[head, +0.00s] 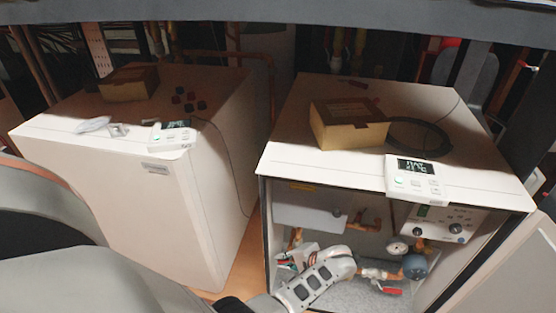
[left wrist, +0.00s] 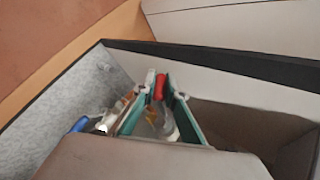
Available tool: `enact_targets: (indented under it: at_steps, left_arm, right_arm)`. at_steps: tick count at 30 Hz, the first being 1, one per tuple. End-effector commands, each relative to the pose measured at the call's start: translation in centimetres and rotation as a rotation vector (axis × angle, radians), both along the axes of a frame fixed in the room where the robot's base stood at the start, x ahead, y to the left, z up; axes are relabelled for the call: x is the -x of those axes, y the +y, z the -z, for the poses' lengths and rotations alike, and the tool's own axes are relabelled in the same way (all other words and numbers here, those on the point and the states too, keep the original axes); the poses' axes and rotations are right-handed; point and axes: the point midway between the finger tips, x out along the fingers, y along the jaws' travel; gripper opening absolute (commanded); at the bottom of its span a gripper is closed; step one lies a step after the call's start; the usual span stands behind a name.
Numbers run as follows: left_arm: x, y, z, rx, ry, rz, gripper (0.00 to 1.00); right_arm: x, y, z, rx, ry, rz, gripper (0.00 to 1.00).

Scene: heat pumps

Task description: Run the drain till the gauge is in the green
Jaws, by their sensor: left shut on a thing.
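The right-hand heat pump cabinet (head: 310,86) has its front open, showing pipes inside. A small round white gauge (head: 397,247) sits among the copper pipes; its needle and colours are too small to read. My left arm reaches into the lower cabinet, and its gripper (head: 293,260) is low at the left side, partly hidden by my own wrist. In the left wrist view my teal-edged fingers (left wrist: 159,101) are shut on a red handle (left wrist: 158,87). What it is fixed to is mostly hidden. My right gripper is not in view.
A red lever (head: 390,290) and a round blue part (head: 415,266) are at the cabinet's lower right. A control box (head: 440,222) is above them. A display unit (head: 416,181), cardboard box (head: 348,123) and black hose (head: 420,136) are on top. Another closed cabinet (head: 120,190) stands left.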

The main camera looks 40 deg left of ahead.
Motion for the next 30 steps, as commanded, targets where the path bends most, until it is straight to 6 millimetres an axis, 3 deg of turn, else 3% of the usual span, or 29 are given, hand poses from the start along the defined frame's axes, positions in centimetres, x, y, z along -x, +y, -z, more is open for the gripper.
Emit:
enact_targets:
  at_steps: [17, 18, 19, 30]
  left_arm:
    - [0.02, -0.01, 0.29, 0.030, -0.018, 0.000, 0.00]
    - [0.02, -0.01, 0.29, 0.030, -0.017, -0.001, 0.21]
    - [0.02, -0.01, 0.29, 0.030, -0.016, 0.000, 0.28]
    - [-0.05, -0.19, 0.12, 0.030, -0.019, 0.000, 0.28]
  right_arm:
    - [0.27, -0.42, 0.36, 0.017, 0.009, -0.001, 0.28]
    - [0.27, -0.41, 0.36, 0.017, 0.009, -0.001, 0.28]
    - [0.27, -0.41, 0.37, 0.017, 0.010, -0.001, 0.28]
    - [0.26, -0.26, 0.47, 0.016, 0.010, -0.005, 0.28]
